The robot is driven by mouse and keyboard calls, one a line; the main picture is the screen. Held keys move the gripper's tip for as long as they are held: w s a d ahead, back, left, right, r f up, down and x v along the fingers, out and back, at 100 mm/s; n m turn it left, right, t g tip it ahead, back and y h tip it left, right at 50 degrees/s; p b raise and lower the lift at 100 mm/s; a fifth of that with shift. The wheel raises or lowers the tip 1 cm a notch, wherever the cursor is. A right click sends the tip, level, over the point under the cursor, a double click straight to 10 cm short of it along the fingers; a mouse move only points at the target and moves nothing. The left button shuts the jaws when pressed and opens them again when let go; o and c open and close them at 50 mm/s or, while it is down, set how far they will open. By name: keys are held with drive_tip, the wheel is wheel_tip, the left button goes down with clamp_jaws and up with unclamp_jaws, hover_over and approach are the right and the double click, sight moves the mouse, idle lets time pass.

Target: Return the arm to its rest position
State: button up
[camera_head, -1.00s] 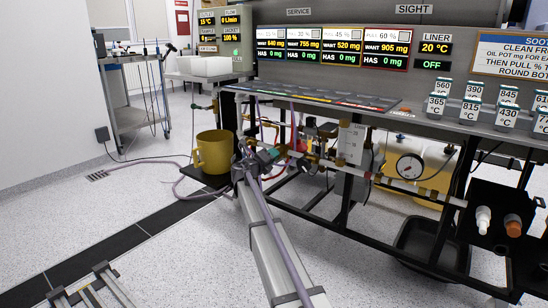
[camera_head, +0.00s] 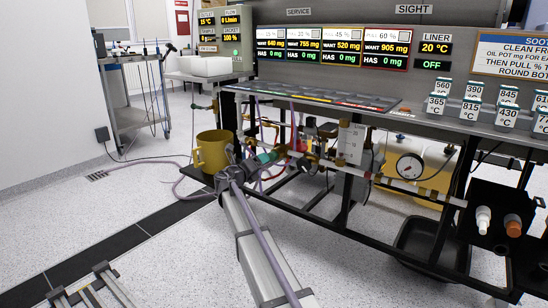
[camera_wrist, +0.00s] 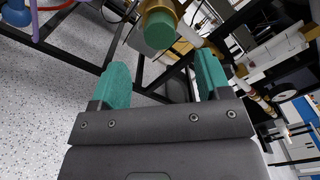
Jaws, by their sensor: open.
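My gripper (camera_head: 268,157) is in front of the piping under the bench, just right of the yellow pot, with its teal fingertips showing past the wrist. In the wrist view my gripper (camera_wrist: 162,75) has its two teal fingers wide apart with nothing between them. Beyond the fingers is a brass fitting with a green end (camera_wrist: 160,31); it is apart from them. My arm slants up from the lower middle of the head view, over the floor. Part of the gripper is hidden by my wrist in the head view.
The yellow pot (camera_head: 213,151) stands close left of my wrist. Pipes, a pressure gauge (camera_head: 410,166) and the black frame (camera_head: 345,214) lie to the right, with a black tray (camera_head: 432,246) below. The speckled floor (camera_head: 165,262) at left front is open.

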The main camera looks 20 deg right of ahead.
drive_tip(key=s+a+f+m+g+y+p, duration=0.2)
drive_tip(key=s+f+m, duration=0.1)
drive_tip(key=s+m, duration=0.45)
drive_tip(key=s+a+f+m+g+y+p, duration=0.1)
drive_tip(key=s+a+f+m+g+y, duration=0.15)
drive_tip(key=s+m, duration=0.55)
drive_tip(key=s+a+f+m+g+y+p, duration=0.25)
drive_tip(key=s+m, duration=0.35)
drive_tip(key=m, duration=0.3)
drive_tip(key=s+a+r+m+g+y+p, duration=0.15)
drive_tip(key=s+a+m+y+p, duration=0.3)
drive_tip(key=s, duration=0.45)
drive_tip(key=s+a+r+m+y+p, duration=0.25)
drive_tip(key=s+a+m, duration=0.3)
drive_tip(key=s, duration=0.35)
drive_tip(key=s+a+r+y+p, duration=0.2)
drive_tip(key=s+a+r+p, duration=0.1)
drive_tip(key=s+r+p, duration=0.25)
wheel_tip(320, 180, up, 35)
drive_tip(key=w+p, duration=0.2)
drive_tip(key=p, duration=3.4)
drive_tip(key=shift+d+r+n, duration=0.15)
drive_tip(key=shift+n, duration=0.3)
drive_tip(key=shift+w, duration=0.1)
